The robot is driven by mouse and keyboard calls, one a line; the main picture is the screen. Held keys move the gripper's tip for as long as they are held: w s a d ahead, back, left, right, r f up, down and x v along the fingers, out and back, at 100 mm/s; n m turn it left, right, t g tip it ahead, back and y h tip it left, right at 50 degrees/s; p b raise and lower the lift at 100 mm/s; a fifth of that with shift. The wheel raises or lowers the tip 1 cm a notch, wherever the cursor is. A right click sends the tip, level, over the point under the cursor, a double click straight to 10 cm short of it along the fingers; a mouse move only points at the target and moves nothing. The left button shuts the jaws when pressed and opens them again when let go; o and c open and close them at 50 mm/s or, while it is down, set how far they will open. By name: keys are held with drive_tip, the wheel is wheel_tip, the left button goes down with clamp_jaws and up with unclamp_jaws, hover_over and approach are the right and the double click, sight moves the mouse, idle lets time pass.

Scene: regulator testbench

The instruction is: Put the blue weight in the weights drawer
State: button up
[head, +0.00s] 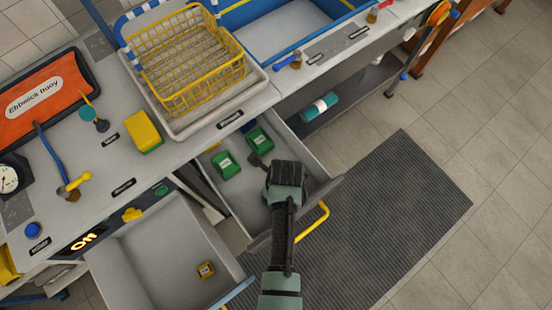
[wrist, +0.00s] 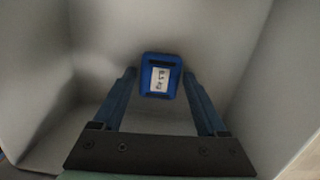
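The blue weight (wrist: 160,75), with a white "0.5 kg" label, shows in the wrist view between the tips of my gripper (wrist: 159,85). The two fingers stand apart, one on each side of it and very close. I cannot tell whether they press on it or whether it rests on the drawer floor. In the head view my gripper (head: 285,180) is over the right open drawer (head: 240,205) and hides the weight. Two green blocks (head: 225,165) (head: 260,139) lie in that drawer's back part. No readable label shows which drawer is for weights.
The worktop above carries a yellow wire basket (head: 190,60), a yellow block (head: 143,132) and a blue-rimmed basin (head: 290,30). Grey drawer walls surround my gripper. A dark mat (head: 400,220) lies on the floor.

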drive_tip(key=shift+o, duration=1)
wheel_tip(320, 180, up, 12)
drive_tip(key=s+d+p, duration=0.1)
drive_tip(key=p, duration=0.1)
drive_tip(key=w+d+r+n+t, duration=0.2)
drive_tip(key=w+r+n+t, duration=0.5)
drive_tip(key=w+r, duration=0.8)
drive_tip(key=w+a+r+n+t+h, duration=0.1)
drive_tip(key=w+r+n+t, duration=0.25)
drive_tip(key=r, duration=0.85)
drive_tip(key=w+r+n+t, duration=0.2)
drive_tip(key=r+n+t, duration=0.25)
drive_tip(key=r, duration=0.75)
drive_tip(key=s+r+n+t, duration=0.3)
drive_tip(key=s+r+n, duration=0.1)
drive_tip(key=r, duration=0.6)
drive_tip(key=s+a+r+n+t, duration=0.1)
drive_tip(key=s+r+n+t, duration=0.3)
drive_tip(key=r, duration=0.7)
drive_tip(key=s+a+r+n+t, duration=0.1)
drive_tip(key=s+r+n+t, duration=0.3)
drive_tip(key=s+r, duration=0.3)
wheel_tip(320, 180, up, 4)
drive_tip(key=shift+a+f+n, duration=0.2)
drive_tip(key=shift+a+n, duration=0.05)
drive_tip(key=shift+n, duration=0.15)
